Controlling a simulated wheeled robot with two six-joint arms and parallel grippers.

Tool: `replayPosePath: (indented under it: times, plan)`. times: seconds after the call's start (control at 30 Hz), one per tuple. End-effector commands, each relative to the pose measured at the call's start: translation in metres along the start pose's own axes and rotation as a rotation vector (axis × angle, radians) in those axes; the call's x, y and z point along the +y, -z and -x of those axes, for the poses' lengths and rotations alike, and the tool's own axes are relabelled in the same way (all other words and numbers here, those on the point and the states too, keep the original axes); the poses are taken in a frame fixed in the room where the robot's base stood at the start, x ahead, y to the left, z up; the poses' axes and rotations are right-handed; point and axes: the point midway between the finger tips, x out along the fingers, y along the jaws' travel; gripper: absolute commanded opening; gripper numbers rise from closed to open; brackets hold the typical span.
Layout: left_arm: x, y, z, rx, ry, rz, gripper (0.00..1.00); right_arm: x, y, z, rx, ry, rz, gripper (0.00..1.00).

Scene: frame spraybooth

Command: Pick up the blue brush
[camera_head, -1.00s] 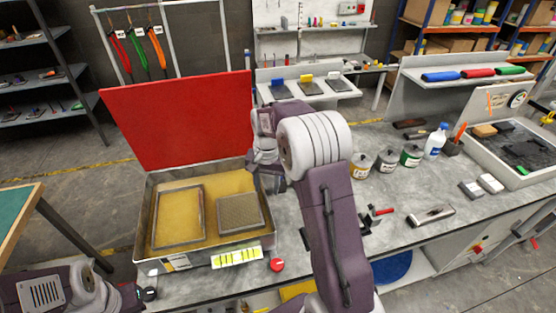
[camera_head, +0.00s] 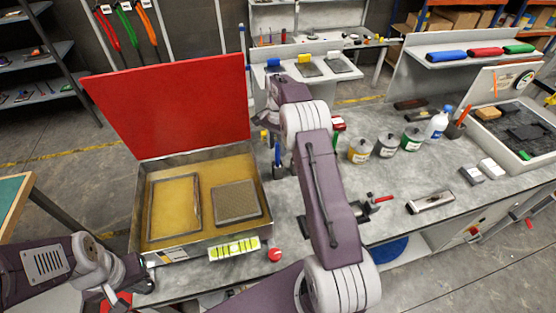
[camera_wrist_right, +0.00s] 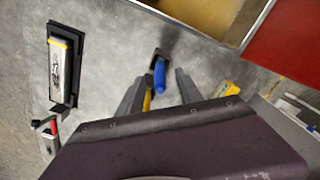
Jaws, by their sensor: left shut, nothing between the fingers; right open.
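The blue brush (camera_wrist_right: 160,76) lies on the grey bench in the right wrist view, its blue handle toward me and its dark head pointing away. In the head view its blue handle (camera_head: 277,156) shows just below my right wrist, beside the tray's right wall. My right gripper (camera_wrist_right: 159,80) is open, with one finger on each side of the brush in the picture; I cannot tell the height gap. A yellow thing shows beside its left finger. In the head view the right gripper is mostly hidden by my arm. My left gripper (camera_head: 118,292) is shut and empty at the lower left.
A metal tray (camera_head: 203,246) with a raised red lid (camera_head: 170,105) stands left of the brush. Labelled cans (camera_head: 360,150), a white bottle (camera_head: 437,123) and a scraper-like tool (camera_head: 430,202) are to the right. A red knob (camera_head: 275,255) is at the front.

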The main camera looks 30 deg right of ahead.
Motion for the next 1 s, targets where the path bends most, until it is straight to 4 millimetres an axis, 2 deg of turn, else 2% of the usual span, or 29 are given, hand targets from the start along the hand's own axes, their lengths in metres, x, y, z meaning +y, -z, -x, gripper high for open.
replayPosePath:
  times: [0.1, 0.2, 0.47, 0.57, 0.6, 0.63, 0.9, 1.0]
  plan:
    - [0.000, 0.001, 0.013, 0.000, 0.000, 0.000, 0.00, 0.002, 0.001, -0.019, -0.004, -0.005, 0.000, 0.42]
    - [0.000, 0.002, 0.014, 0.000, 0.000, 0.000, 0.00, 0.001, 0.001, -0.035, -0.003, -0.003, 0.001, 0.42]
    - [0.000, 0.001, 0.013, 0.000, 0.000, 0.000, 0.00, 0.001, 0.001, -0.042, -0.001, -0.001, 0.001, 0.42]
    - [0.000, 0.001, 0.013, 0.000, 0.000, 0.000, 0.00, 0.001, 0.002, -0.042, -0.001, -0.001, 0.001, 0.17]
    - [0.000, 0.001, 0.013, 0.000, 0.000, 0.000, 0.00, 0.001, 0.001, -0.042, -0.001, -0.001, 0.001, 0.06]
    - [0.000, 0.001, 0.013, 0.000, 0.000, 0.000, 0.00, 0.001, 0.001, -0.042, -0.001, -0.001, 0.001, 0.00]
    - [0.000, 0.001, 0.013, 0.000, 0.000, 0.000, 0.00, 0.001, 0.002, -0.041, -0.001, -0.001, 0.001, 0.00]
    - [0.000, 0.001, 0.011, 0.000, 0.000, 0.000, 0.00, 0.000, 0.002, -0.034, 0.002, 0.002, 0.001, 0.00]
